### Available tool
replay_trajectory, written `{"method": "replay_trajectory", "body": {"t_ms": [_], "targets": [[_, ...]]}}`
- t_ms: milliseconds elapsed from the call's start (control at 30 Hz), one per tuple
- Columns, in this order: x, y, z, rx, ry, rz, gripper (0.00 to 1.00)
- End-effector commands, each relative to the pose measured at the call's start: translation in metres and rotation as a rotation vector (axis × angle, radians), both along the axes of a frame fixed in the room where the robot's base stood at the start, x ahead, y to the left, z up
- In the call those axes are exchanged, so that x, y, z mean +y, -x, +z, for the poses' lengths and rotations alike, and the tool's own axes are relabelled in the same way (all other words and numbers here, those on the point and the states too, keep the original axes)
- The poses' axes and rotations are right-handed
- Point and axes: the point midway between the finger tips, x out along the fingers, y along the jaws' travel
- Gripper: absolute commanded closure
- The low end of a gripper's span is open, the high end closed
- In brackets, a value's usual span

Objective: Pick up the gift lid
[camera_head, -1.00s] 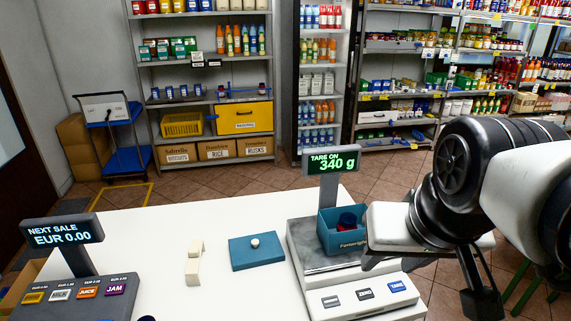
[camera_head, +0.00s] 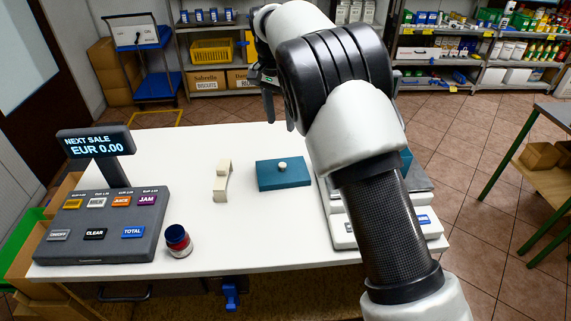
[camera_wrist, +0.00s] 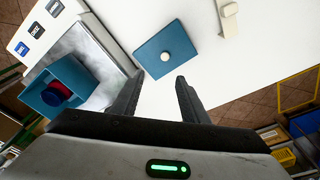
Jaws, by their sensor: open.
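The gift lid (camera_head: 269,178) is a flat blue-teal square with a round cream knob. It lies on the white counter, left of the scale. It also shows in the wrist view (camera_wrist: 150,57), just beyond the fingertips, with its knob up. My gripper (camera_head: 280,126) is above the far part of the counter, behind the lid in the head view. In the wrist view its two fingers (camera_wrist: 160,80) are apart with nothing between them. The matching blue box (camera_wrist: 77,75) stands on the scale with a red and dark-blue jar inside; my arm mostly hides it in the head view.
A cream handheld-like object (camera_head: 221,184) lies left of the lid. The scale (camera_head: 342,232) is right of it, partly behind my arm. A register (camera_head: 105,225) and a red jar with a blue cap (camera_head: 179,242) stand at the left. Counter around the lid is clear.

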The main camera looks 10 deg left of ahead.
Motion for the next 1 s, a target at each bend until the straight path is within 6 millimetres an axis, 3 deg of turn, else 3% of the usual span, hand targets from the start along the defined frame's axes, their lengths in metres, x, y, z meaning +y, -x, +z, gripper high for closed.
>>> {"method": "replay_trajectory", "body": {"t_ms": [133,600,1000], "targets": [[0.01,-0.003,-0.017,0.003,0.01,-0.006,0.59],[0.004,-0.015,-0.11,0.005,0.01,-0.005,0.59],[0.003,-0.024,-0.147,0.003,0.01,-0.005,0.59]]}}
